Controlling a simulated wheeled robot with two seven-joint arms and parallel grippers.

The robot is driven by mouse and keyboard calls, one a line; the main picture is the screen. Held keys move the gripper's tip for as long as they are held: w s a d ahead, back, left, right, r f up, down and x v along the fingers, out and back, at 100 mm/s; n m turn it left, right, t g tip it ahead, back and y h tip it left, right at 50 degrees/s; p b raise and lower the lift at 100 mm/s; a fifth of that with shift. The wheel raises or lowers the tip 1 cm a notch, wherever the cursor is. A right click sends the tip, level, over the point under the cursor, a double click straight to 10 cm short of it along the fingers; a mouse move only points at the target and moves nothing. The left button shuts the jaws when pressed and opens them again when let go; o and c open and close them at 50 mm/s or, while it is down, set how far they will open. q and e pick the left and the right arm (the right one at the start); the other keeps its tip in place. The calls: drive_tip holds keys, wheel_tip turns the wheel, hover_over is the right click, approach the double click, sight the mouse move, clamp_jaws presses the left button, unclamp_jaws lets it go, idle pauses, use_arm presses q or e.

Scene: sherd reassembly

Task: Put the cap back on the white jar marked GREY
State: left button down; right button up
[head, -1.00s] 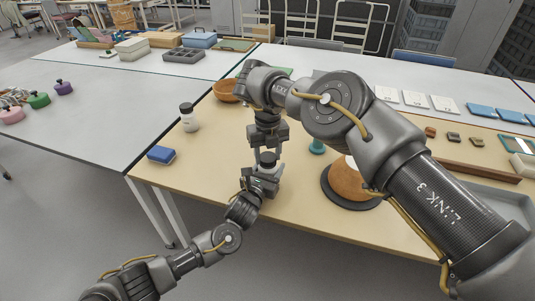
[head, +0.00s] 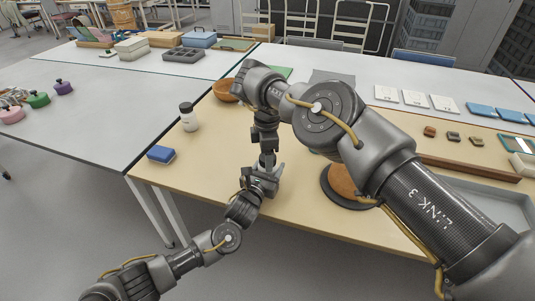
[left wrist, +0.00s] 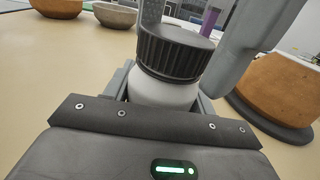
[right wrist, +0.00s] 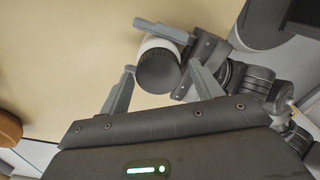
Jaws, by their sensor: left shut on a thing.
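My left gripper (head: 262,181) is shut on a white jar (left wrist: 163,94) and holds it upright by its body. A ribbed black cap (left wrist: 175,52) sits on the jar's top in the left wrist view; I cannot tell how tightly. In the right wrist view, the cap (right wrist: 158,71) lies between the fingers of my right gripper (right wrist: 162,80), with gaps beside it. The right gripper is open, pointing down over the jar from above. The jar's marking (right wrist: 156,50) is too small to read. In the head view the grippers largely hide jar and cap.
Another white jar with a dark cap (head: 189,117) stands at the left of the tan table, near a blue block (head: 161,154). An orange-brown vessel (head: 342,180) rests on a dark round base (head: 327,190) to the right. A wooden bowl (head: 226,90) stands behind.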

drive_tip(key=shift+r, duration=0.1)
drive_tip(key=shift+d+r, duration=0.1)
drive_tip(key=shift+r, duration=2.1)
